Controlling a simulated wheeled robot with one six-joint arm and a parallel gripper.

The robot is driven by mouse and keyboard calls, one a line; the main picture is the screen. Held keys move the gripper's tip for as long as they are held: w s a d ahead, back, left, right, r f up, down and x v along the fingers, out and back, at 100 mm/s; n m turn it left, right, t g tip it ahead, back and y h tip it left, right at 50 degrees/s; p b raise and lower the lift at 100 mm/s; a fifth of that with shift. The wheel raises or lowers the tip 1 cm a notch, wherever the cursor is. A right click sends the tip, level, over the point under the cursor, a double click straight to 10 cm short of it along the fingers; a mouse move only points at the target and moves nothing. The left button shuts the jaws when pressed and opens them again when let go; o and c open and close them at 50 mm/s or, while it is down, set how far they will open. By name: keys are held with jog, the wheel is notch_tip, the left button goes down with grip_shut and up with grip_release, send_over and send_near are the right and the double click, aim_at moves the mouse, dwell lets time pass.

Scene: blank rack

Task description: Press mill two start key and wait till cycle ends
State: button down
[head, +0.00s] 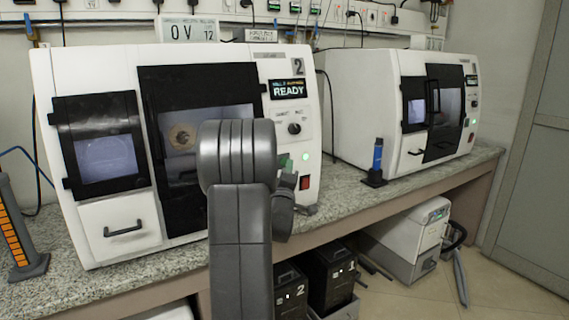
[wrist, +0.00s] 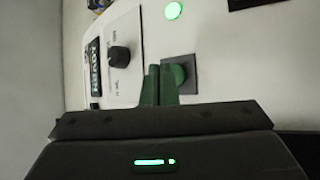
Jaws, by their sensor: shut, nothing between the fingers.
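Mill two (head: 105,55) is the white machine marked 2 on the left of the bench, and its display (head: 288,88) reads READY. In the wrist view, a round green key (wrist: 181,73) sits on a dark square plate. It looks like the start key; in the head view my arm and gripper seem to hide it. My gripper (head: 285,160) is shut and empty at the mill's right-hand panel. In the wrist view its green fingertips (wrist: 161,69) are right beside the green key and partly overlap its plate. I cannot tell whether they touch the key.
A lit green round light (head: 305,156) is on the panel, also in the wrist view (wrist: 173,11). A dark knob (head: 294,128) and a red switch (head: 304,182) are close by. A second white machine (head: 365,100) and a blue tool in a stand (head: 377,160) are to the right.

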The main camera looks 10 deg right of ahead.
dwell(0.7)
jog(key=shift+w+a+b, duration=0.2)
jog(key=shift+w+b, duration=0.15)
jog(key=shift+w, duration=0.05)
